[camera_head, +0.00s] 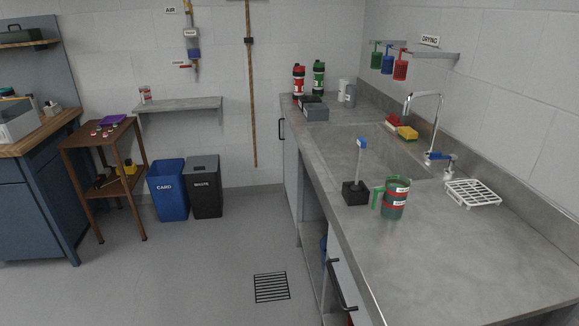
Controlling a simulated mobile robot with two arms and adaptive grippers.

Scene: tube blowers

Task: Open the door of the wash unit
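The wash unit (450,270) is a long grey steel counter with a sink (372,143), running along the right wall. A pale front panel with a black bar handle (342,289) shows low at its near end. It is cut off by the bottom edge, and I cannot tell if it is fully shut. Neither of my grippers is in view.
On the counter stand a green-and-red jug (396,199), a black-based brush (355,190) and a white rack (473,193). A blue bin (168,190) and a black bin (204,187) stand by the back wall. Floor around the drain grate (271,287) is clear.

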